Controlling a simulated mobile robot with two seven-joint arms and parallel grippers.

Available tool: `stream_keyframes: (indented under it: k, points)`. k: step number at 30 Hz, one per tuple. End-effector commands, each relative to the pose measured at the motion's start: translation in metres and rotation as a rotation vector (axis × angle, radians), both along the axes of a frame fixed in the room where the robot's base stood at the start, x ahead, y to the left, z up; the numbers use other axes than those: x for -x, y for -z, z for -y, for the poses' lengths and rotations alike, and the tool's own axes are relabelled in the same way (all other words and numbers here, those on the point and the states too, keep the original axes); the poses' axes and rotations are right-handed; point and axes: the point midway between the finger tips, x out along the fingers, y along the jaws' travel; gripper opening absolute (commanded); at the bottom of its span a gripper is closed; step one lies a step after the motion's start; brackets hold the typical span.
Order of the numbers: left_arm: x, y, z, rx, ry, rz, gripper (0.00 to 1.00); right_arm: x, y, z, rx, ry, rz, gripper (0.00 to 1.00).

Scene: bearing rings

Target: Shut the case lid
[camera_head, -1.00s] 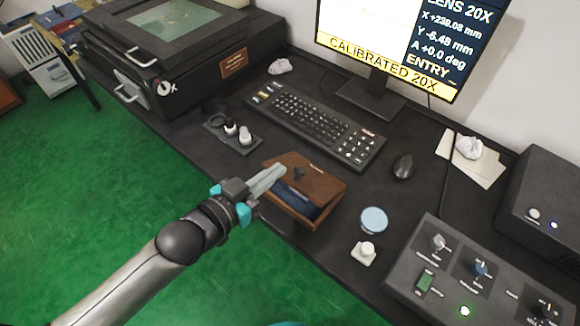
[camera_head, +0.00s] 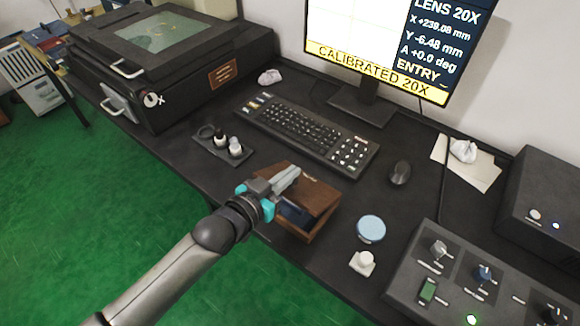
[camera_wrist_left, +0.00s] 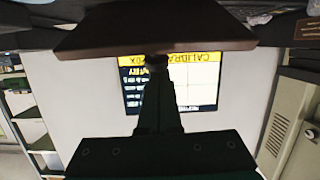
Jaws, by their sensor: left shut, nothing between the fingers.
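The brown wooden case (camera_head: 322,227) stands near the front edge of the dark desk. Its lid (camera_head: 320,193) is tilted part-way open, and dark blue contents (camera_head: 292,211) show in the gap at the front. My left gripper (camera_head: 294,173) is shut and empty, its fingertips over the lid in the head view. In the left wrist view the lid (camera_wrist_left: 150,32) spans the top of the picture, with the fingers (camera_wrist_left: 158,105) pointing toward it and a small dark knob (camera_wrist_left: 157,62) at their tips. Whether they touch is unclear. My right gripper is out of view.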

Motion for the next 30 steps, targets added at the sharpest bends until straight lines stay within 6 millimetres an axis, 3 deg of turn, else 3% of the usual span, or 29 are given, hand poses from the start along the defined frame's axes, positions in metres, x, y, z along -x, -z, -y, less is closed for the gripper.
stream_keyframes:
  k: [22,30]
  points:
    - [0.005,0.006,-0.004,0.0,-0.001,0.001,0.0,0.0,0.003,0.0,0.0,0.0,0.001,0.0]
    - [0.013,0.022,-0.01,0.024,-0.002,0.033,0.0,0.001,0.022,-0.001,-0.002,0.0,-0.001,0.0]
